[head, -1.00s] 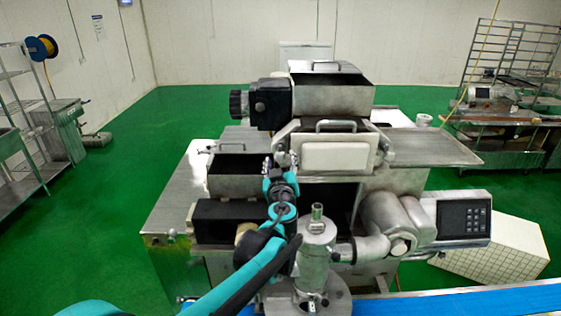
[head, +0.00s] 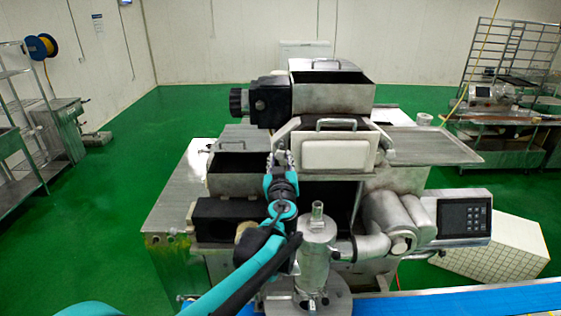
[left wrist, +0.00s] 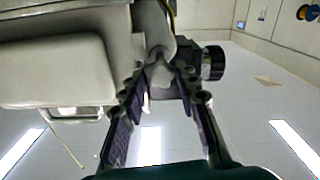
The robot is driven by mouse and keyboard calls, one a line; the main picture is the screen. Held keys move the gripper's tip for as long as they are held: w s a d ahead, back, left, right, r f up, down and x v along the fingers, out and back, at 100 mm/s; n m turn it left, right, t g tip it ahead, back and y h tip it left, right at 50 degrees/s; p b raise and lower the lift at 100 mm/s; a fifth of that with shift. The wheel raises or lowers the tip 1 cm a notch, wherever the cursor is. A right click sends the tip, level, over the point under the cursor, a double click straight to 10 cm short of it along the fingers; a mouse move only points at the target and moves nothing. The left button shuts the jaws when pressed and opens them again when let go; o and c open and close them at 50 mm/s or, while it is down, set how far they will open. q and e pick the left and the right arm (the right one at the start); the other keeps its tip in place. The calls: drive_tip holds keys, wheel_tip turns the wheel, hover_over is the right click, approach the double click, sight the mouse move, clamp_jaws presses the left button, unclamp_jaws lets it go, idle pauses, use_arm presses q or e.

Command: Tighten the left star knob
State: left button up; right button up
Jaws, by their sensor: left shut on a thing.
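The left star knob (left wrist: 160,74) is a small grey part beside the white front block (head: 336,155) of the machine. In the left wrist view it sits between the two dark ridged fingers of my left gripper (left wrist: 161,85). The fingers are shut on it from both sides, near their tips. In the head view my left gripper (head: 280,158) reaches up at the left edge of the white block and hides most of the knob. My right gripper is in neither current view.
A steel hopper (head: 331,95) and a black motor housing with a ridged knob (head: 262,102) stand above. An open steel bin (head: 234,174) is left of my gripper. A vertical metal cylinder (head: 315,245) stands close to the right of my forearm.

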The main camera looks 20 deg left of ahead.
use_arm(q)
drive_tip(key=m, duration=0.3)
drive_tip(key=shift+m+b, duration=0.3)
drive_tip(key=shift+b, duration=0.05)
drive_tip(key=m, duration=0.3)
drive_tip(key=shift+m+b, duration=0.3)
drive_tip(key=shift+b, duration=0.05)
drive_tip(key=m, duration=0.3)
drive_tip(key=shift+m, duration=0.3)
drive_tip(key=shift+d+m+b, duration=0.1)
drive_tip(key=shift+m+b, duration=0.4)
drive_tip(key=shift+m, duration=1.6)
drive_tip(key=o, duration=1.2)
drive_tip(key=shift+c, duration=0.2)
